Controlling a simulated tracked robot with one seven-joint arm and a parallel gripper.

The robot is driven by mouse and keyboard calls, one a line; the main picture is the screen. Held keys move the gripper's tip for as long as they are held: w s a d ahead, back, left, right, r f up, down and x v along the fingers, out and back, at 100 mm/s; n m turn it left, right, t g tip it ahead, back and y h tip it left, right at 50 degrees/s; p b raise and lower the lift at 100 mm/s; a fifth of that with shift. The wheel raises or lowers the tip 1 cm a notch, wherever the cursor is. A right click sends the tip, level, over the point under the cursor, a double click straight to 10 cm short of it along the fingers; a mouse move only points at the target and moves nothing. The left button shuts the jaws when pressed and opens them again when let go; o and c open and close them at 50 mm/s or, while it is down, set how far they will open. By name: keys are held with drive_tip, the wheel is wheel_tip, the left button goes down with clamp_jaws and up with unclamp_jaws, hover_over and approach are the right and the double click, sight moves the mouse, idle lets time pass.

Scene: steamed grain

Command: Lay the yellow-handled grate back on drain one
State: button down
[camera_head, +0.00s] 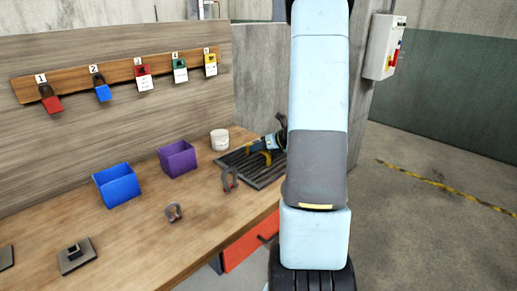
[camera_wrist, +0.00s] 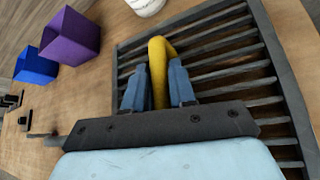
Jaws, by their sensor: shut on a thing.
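The dark slatted grate (camera_head: 237,160) lies at or just above the far right end of the wooden bench; I cannot tell if it touches. Its yellow handle (camera_wrist: 158,65) is an arch near the middle of the slats in the wrist view. My gripper (camera_wrist: 157,88) has its two blue-grey fingers shut on this handle, one on each side. In the head view my gripper (camera_head: 268,143) is over the grate, and my arm hides part of its right side. No drain can be made out; what lies beneath the slats is unclear.
A white tub (camera_head: 220,139) stands close behind the grate. A purple bin (camera_head: 178,159), a blue bin (camera_head: 117,185) and grey-red shackles (camera_head: 229,179) stand on the bench. A numbered padlock board (camera_head: 125,77) hangs behind. The concrete floor at right looks clear.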

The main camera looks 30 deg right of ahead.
drive_tip(key=c, duration=0.9)
unclamp_jaws()
drive_tip(key=shift+r, duration=0.1)
